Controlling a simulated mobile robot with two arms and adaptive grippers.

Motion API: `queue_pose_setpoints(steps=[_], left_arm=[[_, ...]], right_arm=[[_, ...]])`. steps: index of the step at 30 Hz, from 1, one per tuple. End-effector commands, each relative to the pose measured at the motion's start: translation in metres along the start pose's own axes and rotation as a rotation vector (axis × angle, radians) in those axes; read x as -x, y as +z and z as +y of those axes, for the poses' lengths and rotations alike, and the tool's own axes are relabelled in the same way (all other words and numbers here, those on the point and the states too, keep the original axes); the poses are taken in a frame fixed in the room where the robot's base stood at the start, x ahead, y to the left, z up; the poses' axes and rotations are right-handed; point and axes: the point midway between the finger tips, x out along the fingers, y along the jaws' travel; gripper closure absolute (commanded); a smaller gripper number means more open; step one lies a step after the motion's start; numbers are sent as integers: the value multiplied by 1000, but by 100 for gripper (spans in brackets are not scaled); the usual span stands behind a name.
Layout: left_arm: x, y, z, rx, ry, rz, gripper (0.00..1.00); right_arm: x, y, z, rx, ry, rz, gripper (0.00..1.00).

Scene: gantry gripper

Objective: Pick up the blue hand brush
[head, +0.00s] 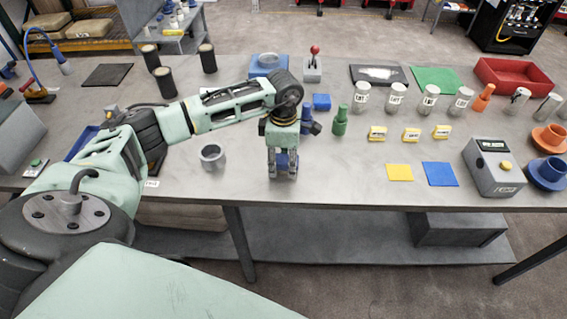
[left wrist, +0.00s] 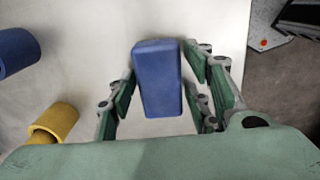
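The blue hand brush (left wrist: 158,78) shows in the left wrist view as an upright-looking blue block with rounded corners. In the head view the left gripper (head: 283,165) points down near the front edge of the table. A bit of the blue brush (head: 287,160) shows between its fingers. The fingers hide much of it there, and its height above the table is hard to tell. My right gripper is not in view.
A grey mug (head: 212,157) stands left of the gripper on the grey table (head: 330,185). A blue bottle (head: 306,117) and a green bottle (head: 340,121) stand just behind. Yellow (head: 399,172) and blue squares (head: 439,174) lie to the right. The table's front edge is close.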

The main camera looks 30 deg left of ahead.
Motion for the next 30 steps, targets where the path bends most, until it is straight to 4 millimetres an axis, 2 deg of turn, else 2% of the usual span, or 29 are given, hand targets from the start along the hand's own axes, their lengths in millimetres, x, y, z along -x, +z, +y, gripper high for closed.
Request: queue_pose_setpoints(steps=[2,12,20,25,27,30], left_arm=[[0,0,0,0,0,0,64],[0,0,0,0,0,0,93],[1,0,0,0,0,0,93],[8,0,0,0,0,0,93],[11,0,1,0,3,-2,93],[27,1,2,0,6,-4,93]], right_arm=[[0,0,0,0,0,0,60],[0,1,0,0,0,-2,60],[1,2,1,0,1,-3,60],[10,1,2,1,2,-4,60],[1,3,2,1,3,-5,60],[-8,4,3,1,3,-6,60]])
